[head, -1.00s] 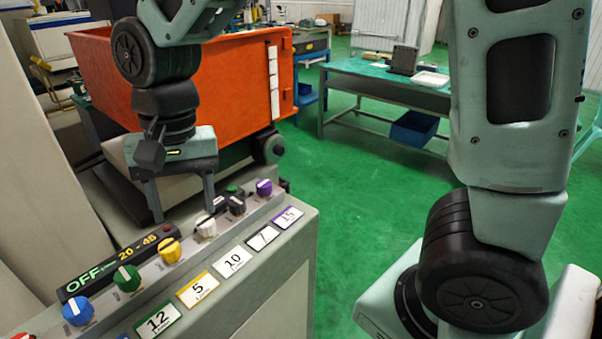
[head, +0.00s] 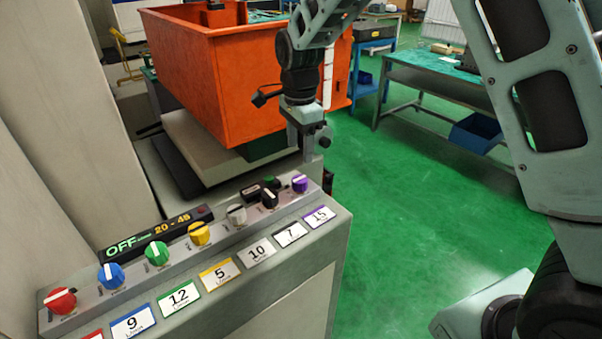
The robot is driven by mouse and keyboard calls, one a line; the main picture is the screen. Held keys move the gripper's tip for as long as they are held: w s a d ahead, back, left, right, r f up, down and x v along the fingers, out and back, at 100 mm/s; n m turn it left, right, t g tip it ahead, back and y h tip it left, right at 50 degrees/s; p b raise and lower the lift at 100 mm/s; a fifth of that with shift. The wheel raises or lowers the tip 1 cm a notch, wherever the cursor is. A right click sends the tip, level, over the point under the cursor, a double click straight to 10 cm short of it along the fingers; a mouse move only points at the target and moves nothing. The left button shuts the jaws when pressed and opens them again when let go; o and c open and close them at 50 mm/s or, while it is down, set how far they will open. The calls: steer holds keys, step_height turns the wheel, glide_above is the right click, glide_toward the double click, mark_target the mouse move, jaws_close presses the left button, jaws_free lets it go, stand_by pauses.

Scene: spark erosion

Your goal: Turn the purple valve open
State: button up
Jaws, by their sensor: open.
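The purple valve (head: 300,183) is a small round knob with a pale mark, at the far right end of the row of knobs on the grey panel. A purple-edged label reading 15 (head: 319,216) sits in front of it. My gripper (head: 309,158) hangs above and slightly behind the purple knob, pointing down. Its fingers are apart and empty, and it does not appear to touch the knob. The knob is in clear view.
The black (head: 269,198), white (head: 236,215), yellow (head: 199,233), green (head: 157,253), blue (head: 111,275) and red (head: 60,300) knobs line the panel. An orange bin (head: 220,85) stands behind.

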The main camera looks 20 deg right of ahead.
mark_target(300, 178)
step_height(300, 178, down, 10)
steer(key=shift+r+p, duration=0.15)
steer(key=shift+p, duration=0.8)
steer(key=c, duration=1)
